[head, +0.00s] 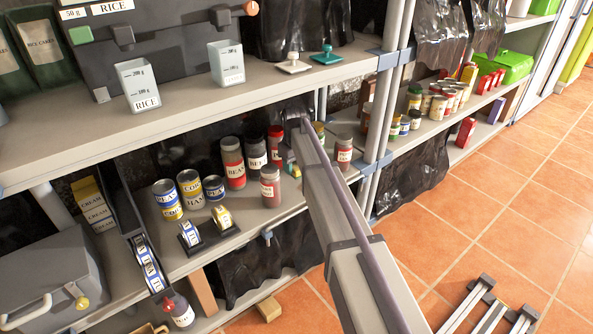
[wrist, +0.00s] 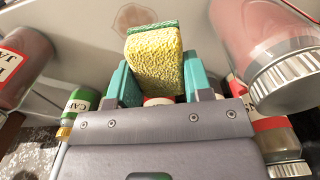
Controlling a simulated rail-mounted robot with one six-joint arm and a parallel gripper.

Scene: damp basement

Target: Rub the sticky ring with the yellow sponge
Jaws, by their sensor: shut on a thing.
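The yellow sponge (wrist: 155,60), with a green layer along its far edge, is gripped between the teal fingers of my gripper (wrist: 156,78) in the wrist view. The sticky ring (wrist: 134,17) is a brownish round stain on the pale grey surface, just beyond the sponge's far edge and slightly left. The sponge overlaps its near side in the picture; I cannot tell whether they touch.
In the wrist view a big jar (wrist: 262,45) stands close on the right and a red-labelled jar (wrist: 20,62) on the left. A small green-labelled can (wrist: 78,106) is near the left finger. In the head view, a bean jar (head: 232,163) and sauce jar (head: 270,187) stand left of my arm.

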